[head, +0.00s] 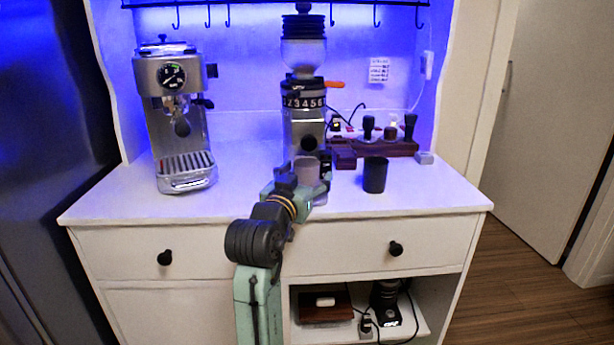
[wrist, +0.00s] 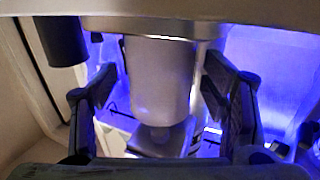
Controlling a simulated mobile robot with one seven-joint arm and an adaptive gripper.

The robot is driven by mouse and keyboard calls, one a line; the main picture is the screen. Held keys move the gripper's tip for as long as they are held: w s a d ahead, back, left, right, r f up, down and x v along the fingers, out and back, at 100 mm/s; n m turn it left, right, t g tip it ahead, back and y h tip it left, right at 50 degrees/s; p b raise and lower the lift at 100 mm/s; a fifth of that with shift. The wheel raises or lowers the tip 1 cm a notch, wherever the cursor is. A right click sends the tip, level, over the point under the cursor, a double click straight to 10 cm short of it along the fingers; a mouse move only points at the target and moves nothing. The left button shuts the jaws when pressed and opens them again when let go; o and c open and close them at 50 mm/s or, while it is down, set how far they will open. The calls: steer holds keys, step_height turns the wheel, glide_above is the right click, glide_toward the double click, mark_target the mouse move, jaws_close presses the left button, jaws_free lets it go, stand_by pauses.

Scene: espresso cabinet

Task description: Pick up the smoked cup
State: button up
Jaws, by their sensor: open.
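The smoked cup, a greyish translucent cup (head: 307,170), stands on the white cabinet top in front of the coffee grinder. In the wrist view the cup (wrist: 160,85) fills the middle and appears upside down. My gripper (head: 298,186) is at the cup, with its dark fingers spread. In the wrist view my gripper (wrist: 158,72) has one finger on each side of the cup, with a visible gap on both sides. The cup's lower part is partly hidden by my gripper in the head view.
A black cup (head: 375,175) stands to the right; it also shows in the wrist view (wrist: 62,41). The grinder (head: 304,125) is close behind the smoked cup. An espresso machine (head: 175,120) stands at left. A brown stand with tools (head: 385,147) is at back right. The front counter is mostly clear.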

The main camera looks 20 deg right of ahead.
steer(key=shift+w+d, duration=0.25)
steer(key=shift+w, duration=0.1)
steer(key=shift+c, duration=0.2)
steer(key=c, duration=1.2)
steer(key=shift+c, duration=0.2)
